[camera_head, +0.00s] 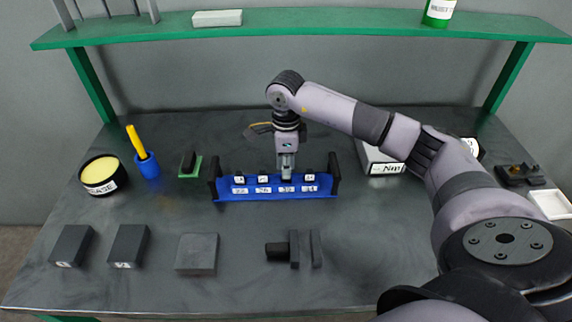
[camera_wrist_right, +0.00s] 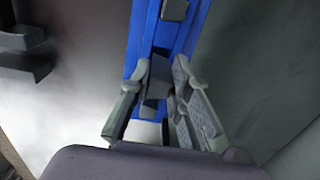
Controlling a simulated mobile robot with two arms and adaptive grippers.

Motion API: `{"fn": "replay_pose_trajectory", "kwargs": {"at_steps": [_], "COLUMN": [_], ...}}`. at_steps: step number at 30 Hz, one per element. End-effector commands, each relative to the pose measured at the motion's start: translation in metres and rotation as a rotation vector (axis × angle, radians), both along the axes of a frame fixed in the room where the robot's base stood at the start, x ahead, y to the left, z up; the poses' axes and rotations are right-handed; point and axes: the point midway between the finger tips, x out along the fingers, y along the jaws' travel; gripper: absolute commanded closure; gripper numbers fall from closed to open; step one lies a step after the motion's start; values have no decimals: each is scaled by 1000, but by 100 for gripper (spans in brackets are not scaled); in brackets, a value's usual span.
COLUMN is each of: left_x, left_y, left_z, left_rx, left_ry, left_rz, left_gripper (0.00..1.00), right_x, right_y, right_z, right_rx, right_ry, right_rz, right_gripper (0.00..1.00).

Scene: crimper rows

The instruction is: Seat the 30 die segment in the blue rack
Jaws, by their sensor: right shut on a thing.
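The blue rack (camera_head: 224,189) stands in the middle of the table, with black end posts and a row of number labels along its front. Dark segments (camera_head: 238,179) sit in its other slots. My right gripper (camera_head: 287,170) points down over the slot with the label that reads as 30. In the right wrist view my right gripper (camera_wrist_right: 164,92) is shut on a dark die segment (camera_wrist_right: 156,84), at the blue rack (camera_wrist_right: 142,45). The fingers hide the segment's lower end, so I cannot tell how deep it sits. My left gripper is out of view.
A yellow-topped round tin (camera_head: 101,172), a blue cup (camera_head: 147,167) with a yellow handle and a green-based block (camera_head: 190,166) stand left. Dark blocks (camera_head: 72,246) and a grey block (camera_head: 197,254) lie in front. A white labelled box (camera_head: 378,162) is right of the rack.

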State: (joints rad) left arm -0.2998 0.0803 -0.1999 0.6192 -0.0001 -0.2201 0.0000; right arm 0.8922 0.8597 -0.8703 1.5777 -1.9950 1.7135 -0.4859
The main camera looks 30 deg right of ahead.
Motion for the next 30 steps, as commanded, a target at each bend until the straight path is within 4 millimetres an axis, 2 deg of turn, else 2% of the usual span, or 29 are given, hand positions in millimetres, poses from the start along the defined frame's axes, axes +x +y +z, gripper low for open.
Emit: {"fn": "replay_pose_trajectory", "kwargs": {"at_steps": [30], "left_x": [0], "left_y": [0], "left_z": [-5], "left_rx": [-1], "left_ry": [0], "left_rz": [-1], "left_gripper": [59], "right_x": [0], "right_y": [0], "right_z": [0], "right_rx": [0], "right_ry": [-2], "right_rz": [0], "right_gripper": [100]}}
